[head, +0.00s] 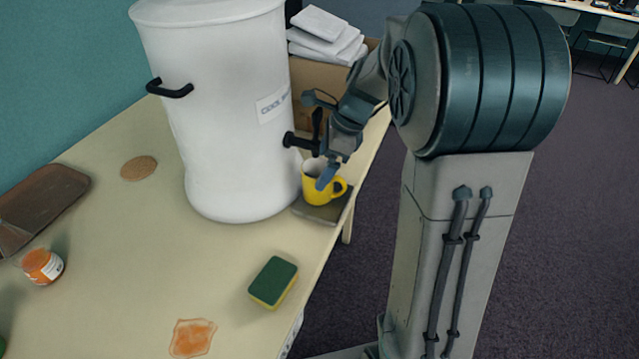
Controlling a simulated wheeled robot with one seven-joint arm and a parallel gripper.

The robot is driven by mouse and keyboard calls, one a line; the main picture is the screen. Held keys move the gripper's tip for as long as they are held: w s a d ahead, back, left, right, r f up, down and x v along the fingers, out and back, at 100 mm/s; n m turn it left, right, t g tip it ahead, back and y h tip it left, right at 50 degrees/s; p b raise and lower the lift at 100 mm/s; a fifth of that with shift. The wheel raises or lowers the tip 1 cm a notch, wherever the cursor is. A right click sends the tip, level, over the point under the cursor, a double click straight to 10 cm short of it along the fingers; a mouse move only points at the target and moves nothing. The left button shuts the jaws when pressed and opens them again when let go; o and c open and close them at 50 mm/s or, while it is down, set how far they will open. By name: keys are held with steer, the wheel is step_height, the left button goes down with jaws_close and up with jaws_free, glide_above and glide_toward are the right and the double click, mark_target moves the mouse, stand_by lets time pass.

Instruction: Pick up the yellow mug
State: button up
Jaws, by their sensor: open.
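The yellow mug (318,191) stands upright on a dark flat tray (321,214) at the table's right edge. It sits below the black tap of a white cooler, with its handle toward the right. My gripper (325,180) is open and comes down from above at the mug. One finger overlaps the mug's rim and front in the picture. I cannot tell whether the finger is inside the mug or touching it. The other finger is mostly hidden.
The big white cooler (221,120) stands directly left of the mug, with its black tap (300,141) close to my gripper. A cardboard box (318,85) with folded white cloths (325,34) is behind.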

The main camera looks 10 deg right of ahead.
steer(key=c, duration=1.8)
steer(key=shift+r, duration=0.1)
steer(key=shift+r, duration=0.1)
steer(key=s+d+b, duration=0.1)
steer(key=s+d, duration=0.1)
steer(key=d, duration=0.6)
steer(key=s+d+r+b, duration=0.1)
steer(key=s+d, duration=0.1)
steer(key=d, duration=0.7)
steer(key=shift+s+d, duration=0.2)
steer(key=shift+s, duration=0.1)
steer(key=shift+r, duration=0.1)
